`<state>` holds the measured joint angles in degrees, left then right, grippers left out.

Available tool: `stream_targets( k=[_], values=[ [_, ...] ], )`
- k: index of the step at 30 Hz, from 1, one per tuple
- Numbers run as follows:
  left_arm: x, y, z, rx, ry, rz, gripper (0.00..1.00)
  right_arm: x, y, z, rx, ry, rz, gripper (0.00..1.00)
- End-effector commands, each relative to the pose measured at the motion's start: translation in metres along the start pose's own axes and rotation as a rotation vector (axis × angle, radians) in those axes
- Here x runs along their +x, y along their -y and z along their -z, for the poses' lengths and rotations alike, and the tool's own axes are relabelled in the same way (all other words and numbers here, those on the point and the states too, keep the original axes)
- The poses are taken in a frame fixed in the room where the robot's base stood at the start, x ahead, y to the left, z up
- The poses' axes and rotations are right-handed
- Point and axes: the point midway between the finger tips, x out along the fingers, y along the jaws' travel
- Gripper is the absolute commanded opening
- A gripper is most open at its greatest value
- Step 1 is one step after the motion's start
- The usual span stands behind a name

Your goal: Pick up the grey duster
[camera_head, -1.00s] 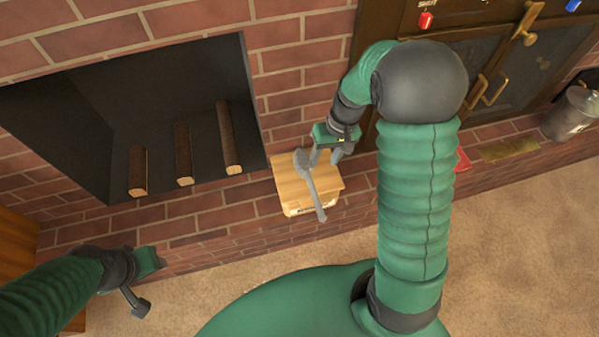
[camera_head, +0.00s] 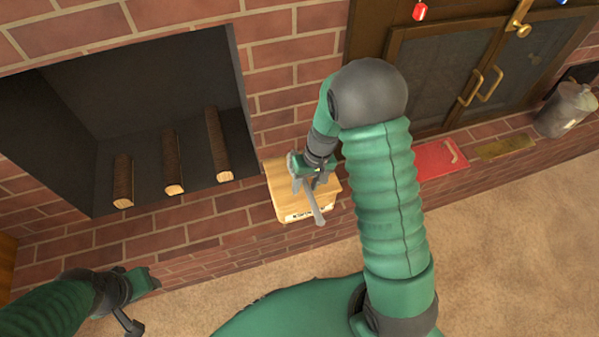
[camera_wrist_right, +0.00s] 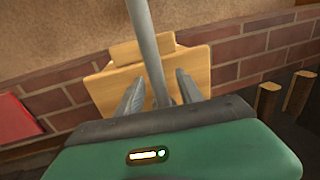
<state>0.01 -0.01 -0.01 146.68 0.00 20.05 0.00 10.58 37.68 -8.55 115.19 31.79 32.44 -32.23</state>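The grey duster (camera_head: 314,205) lies on a light wooden box on the brick ledge, its handle pointing toward me and its head end partly behind my right gripper. My right gripper (camera_head: 316,184) is over the duster, above the box. In the right wrist view, the duster's grey handle (camera_wrist_right: 149,50) runs between the two fingers of the right gripper (camera_wrist_right: 160,92). A gap shows on each side of the handle, so the gripper is open around it. My left gripper (camera_head: 136,303) is at the lower left, away from the duster; its finger opening is unclear.
The wooden box (camera_head: 283,181) stands beside the fireplace opening (camera_head: 90,110), which holds three logs. To the right on the ledge are a red book-like object (camera_head: 432,163), a brass plate (camera_head: 505,147) and a metal canister (camera_head: 566,110). Carpet lies in front.

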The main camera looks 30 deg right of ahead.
Motion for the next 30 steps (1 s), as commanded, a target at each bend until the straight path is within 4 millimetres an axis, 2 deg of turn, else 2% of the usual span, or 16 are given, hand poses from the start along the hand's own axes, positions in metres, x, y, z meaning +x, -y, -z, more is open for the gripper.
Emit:
stream_targets(
  k=[1, 9, 23, 30],
  values=[
    [0.0, 0.0, 0.0, 0.0, 0.0, 0.0, 0.42, 0.0, 0.001, 0.0, -0.001, 0.0, 0.001, 0.34],
    [0.0, 0.0, 0.0, 0.0, 0.0, 0.0, 0.42, -0.001, 0.0, 0.0, -0.001, -0.001, 0.001, 0.0],
    [-0.002, 0.0, 0.001, 0.0, 0.0, 0.0, 0.42, -0.004, 0.001, 0.0, -0.001, -0.002, 0.001, 0.0],
    [-0.018, 0.0, 0.004, 0.0, 0.0, 0.0, 0.42, -0.031, 0.006, 0.001, -0.002, -0.003, 0.001, 0.0]
  ],
)
